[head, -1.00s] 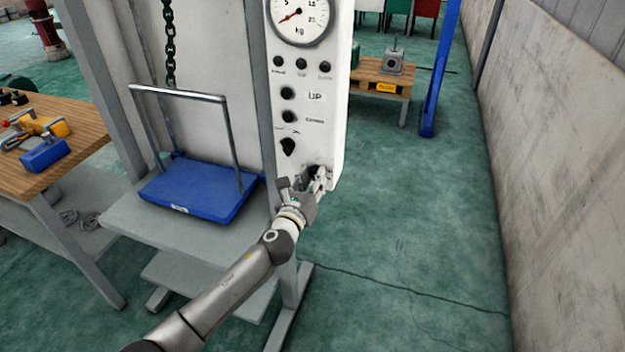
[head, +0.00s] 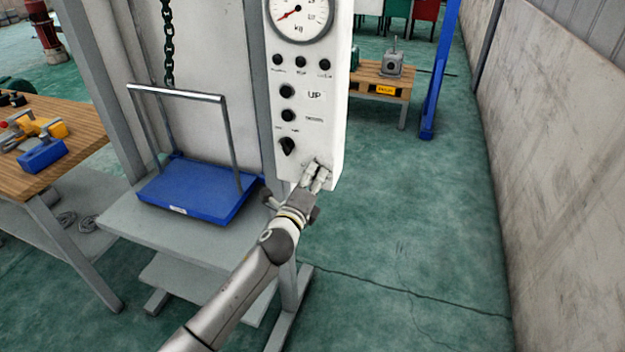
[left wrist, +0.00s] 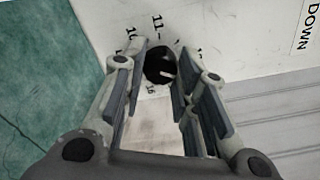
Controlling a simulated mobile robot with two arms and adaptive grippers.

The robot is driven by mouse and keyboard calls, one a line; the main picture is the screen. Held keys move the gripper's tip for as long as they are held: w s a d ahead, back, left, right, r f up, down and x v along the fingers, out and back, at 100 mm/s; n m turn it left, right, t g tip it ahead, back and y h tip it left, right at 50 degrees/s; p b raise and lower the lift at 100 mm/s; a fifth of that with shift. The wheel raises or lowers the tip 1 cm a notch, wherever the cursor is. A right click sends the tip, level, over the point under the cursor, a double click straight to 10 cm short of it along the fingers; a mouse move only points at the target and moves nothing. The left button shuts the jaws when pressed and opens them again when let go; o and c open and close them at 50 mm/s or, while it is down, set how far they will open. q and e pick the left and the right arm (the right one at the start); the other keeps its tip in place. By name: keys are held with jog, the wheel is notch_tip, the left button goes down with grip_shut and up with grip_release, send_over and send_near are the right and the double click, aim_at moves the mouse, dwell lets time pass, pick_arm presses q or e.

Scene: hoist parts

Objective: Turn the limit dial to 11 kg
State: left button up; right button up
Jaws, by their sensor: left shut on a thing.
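The limit dial (left wrist: 157,65) is a round black knob with a white mark on the white panel, in the left wrist view. Printed numbers surround it; 11 stands just above it there and 16 below. I cannot tell for sure which number the mark points at. My left gripper (left wrist: 160,78) has its fingers on both sides of the knob and is shut on it. In the head view my left gripper (head: 316,172) is at the bottom of the control panel (head: 333,130) and hides the dial. My right gripper is not in view.
Above the dial are a black selector (head: 287,146), several black buttons and a round kg gauge (head: 300,14). A blue weighing platform (head: 195,190) with a metal frame stands left of the panel. A wooden bench (head: 60,150) is at far left. The floor to the right is clear.

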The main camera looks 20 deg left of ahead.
pick_arm(q)
jog(key=n, duration=0.5)
jog(key=shift+n, duration=0.4)
jog(key=n, duration=0.5)
jog(key=n+p, duration=0.1)
jog(key=n, duration=0.4)
jog(key=shift+r+n+p, duration=0.1)
jog(key=shift+n+p, duration=0.2)
jog(key=shift+n, duration=0.1)
jog(key=n+p, duration=0.1)
jog(key=n, duration=0.4)
jog(key=shift+a, duration=0.1)
jog(key=shift+n, duration=0.4)
jog(key=o, duration=1.1)
jog(key=shift+c, duration=0.2)
